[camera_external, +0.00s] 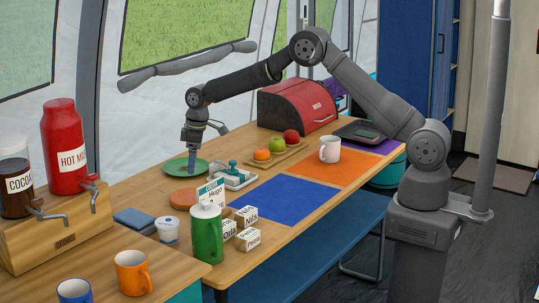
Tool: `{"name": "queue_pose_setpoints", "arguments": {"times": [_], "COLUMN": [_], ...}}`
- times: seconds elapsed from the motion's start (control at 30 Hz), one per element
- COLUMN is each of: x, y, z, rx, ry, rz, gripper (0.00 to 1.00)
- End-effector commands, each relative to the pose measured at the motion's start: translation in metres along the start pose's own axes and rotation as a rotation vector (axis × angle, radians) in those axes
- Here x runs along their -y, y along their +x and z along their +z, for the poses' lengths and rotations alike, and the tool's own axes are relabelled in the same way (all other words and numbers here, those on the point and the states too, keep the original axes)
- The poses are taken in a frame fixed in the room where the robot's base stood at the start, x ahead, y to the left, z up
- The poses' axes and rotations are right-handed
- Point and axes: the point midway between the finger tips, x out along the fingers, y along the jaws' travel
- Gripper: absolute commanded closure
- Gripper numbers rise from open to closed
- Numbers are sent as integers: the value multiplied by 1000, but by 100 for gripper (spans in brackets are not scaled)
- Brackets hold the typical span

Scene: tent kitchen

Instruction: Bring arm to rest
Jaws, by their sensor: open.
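My arm reaches from its base at the right across the table to the far left side. My gripper (192,168) points down over the green plate (178,167), close to its surface. I cannot tell whether it touches the plate. The gripper is open, and I see nothing held in it, though the fingers are small in this view.
A white and teal device (232,178), a fruit board (277,160) and a red bread box (296,106) stand near the gripper. A white mug (330,149) is on the orange mat (342,170). A green jug (206,236) stands in front. The blue mat (287,200) is clear.

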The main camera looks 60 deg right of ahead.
Motion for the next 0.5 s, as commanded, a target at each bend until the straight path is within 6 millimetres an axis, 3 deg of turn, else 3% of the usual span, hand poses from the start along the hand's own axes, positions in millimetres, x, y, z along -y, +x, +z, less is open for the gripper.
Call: {"name": "queue_pose_setpoints", "arguments": {"times": [0.5], "x": [-93], "y": [-8], "z": [49], "rx": [1], "ry": [191], "rz": [29], "gripper": [11]}}
